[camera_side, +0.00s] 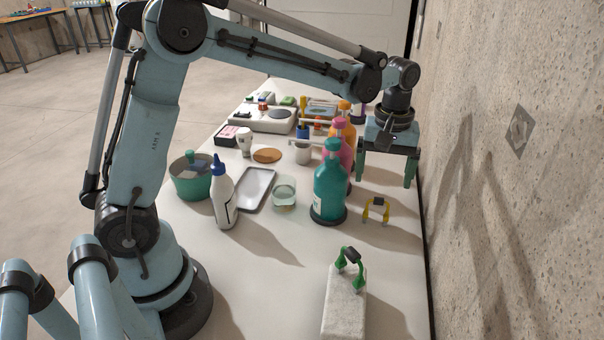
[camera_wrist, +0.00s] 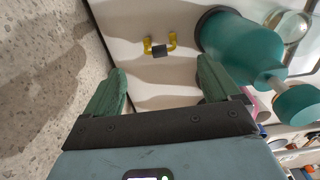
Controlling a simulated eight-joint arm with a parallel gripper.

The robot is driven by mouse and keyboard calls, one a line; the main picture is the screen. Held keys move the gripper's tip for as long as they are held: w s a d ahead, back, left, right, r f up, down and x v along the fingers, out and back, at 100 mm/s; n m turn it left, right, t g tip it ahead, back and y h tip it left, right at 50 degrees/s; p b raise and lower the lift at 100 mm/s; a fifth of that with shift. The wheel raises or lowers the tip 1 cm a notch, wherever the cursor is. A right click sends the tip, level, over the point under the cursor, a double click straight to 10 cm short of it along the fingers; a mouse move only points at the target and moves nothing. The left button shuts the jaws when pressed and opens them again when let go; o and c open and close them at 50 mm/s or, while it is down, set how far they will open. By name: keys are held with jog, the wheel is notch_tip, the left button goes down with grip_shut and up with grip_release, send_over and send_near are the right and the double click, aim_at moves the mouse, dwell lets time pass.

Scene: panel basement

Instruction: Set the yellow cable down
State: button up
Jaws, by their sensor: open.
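The yellow cable (camera_side: 377,210) is a short U-shaped piece with a dark block at its middle. It rests on the white table just right of the teal pump bottle (camera_side: 329,190). In the wrist view the yellow cable (camera_wrist: 159,47) lies beyond my fingertips, between them and apart from both. My gripper (camera_side: 388,178) is open and empty, above the table near the wall and behind the cable in the side view. Both green fingers also show in the wrist view, where my gripper (camera_wrist: 162,82) is spread wide. Nothing is between the fingers.
A green cable (camera_side: 349,258) sits on a pale stone block (camera_side: 344,305) at the front. The concrete wall (camera_side: 510,200) is close on the right. Pink (camera_side: 338,150) and orange pump bottles stand behind the teal one. A white bottle (camera_side: 224,195) and a tray (camera_side: 256,189) stand left.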

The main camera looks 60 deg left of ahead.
jog(key=shift+r, duration=1.15)
